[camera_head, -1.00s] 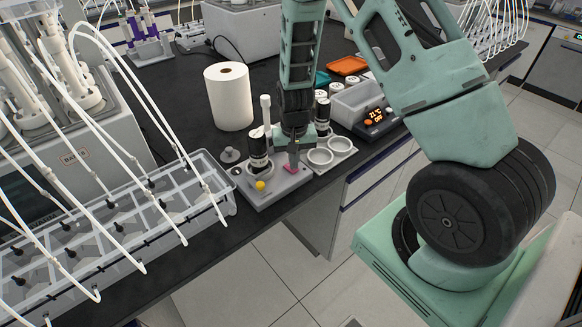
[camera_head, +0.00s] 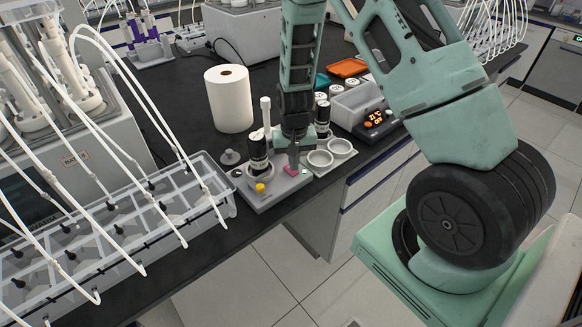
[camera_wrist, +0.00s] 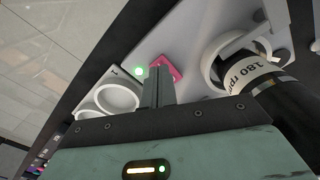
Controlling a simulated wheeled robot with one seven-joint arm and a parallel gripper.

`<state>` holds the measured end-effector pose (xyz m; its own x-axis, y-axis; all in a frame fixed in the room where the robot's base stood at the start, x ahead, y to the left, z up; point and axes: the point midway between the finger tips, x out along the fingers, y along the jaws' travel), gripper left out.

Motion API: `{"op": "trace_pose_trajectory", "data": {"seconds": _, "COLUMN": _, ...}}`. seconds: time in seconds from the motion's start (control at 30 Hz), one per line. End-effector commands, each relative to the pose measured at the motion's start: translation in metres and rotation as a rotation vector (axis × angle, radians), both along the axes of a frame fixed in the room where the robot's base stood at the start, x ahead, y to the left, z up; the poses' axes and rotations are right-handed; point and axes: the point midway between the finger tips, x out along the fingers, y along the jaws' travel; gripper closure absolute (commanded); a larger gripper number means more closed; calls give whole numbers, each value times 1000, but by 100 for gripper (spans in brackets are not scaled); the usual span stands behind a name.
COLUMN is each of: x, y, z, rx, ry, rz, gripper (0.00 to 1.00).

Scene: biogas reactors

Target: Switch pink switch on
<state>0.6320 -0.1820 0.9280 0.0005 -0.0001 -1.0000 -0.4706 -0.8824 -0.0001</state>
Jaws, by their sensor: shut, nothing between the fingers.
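The pink switch (camera_head: 291,170) sits on the front of a grey stirrer plate (camera_head: 270,194). It also shows in the wrist view (camera_wrist: 166,66), just beyond my fingertips. In the wrist view the fingers (camera_wrist: 158,80) lie together and hide part of the switch.
A yellow knob (camera_head: 260,188) and a black bottle marked 180 rpm (camera_wrist: 262,80) are on the plate. Round white holders (camera_head: 320,158) stand just right. A paper roll (camera_head: 229,98) stands behind, a clear rack (camera_head: 222,208) at left. The bench's front edge is close.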

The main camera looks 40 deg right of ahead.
Motion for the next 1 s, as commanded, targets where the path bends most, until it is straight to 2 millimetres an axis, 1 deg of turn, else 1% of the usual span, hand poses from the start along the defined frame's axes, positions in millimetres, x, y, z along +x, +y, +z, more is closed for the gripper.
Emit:
{"op": "trace_pose_trajectory", "data": {"seconds": 0.03, "x": 0, "y": 0, "z": 8, "rx": 0, "ry": -1, "rz": 0, "gripper": 100}}
{"op": "trace_pose_trajectory", "data": {"seconds": 0.1, "x": 0, "y": 0, "z": 14, "rx": 0, "ry": -1, "rz": 0, "gripper": 100}}
{"op": "trace_pose_trajectory", "data": {"seconds": 0.7, "x": 0, "y": 0, "z": 58, "rx": 0, "ry": 1, "rz": 1, "gripper": 100}}
{"op": "trace_pose_trajectory", "data": {"seconds": 1.0, "x": 0, "y": 0, "z": 59, "rx": 0, "ry": 1, "rz": 1, "gripper": 100}}
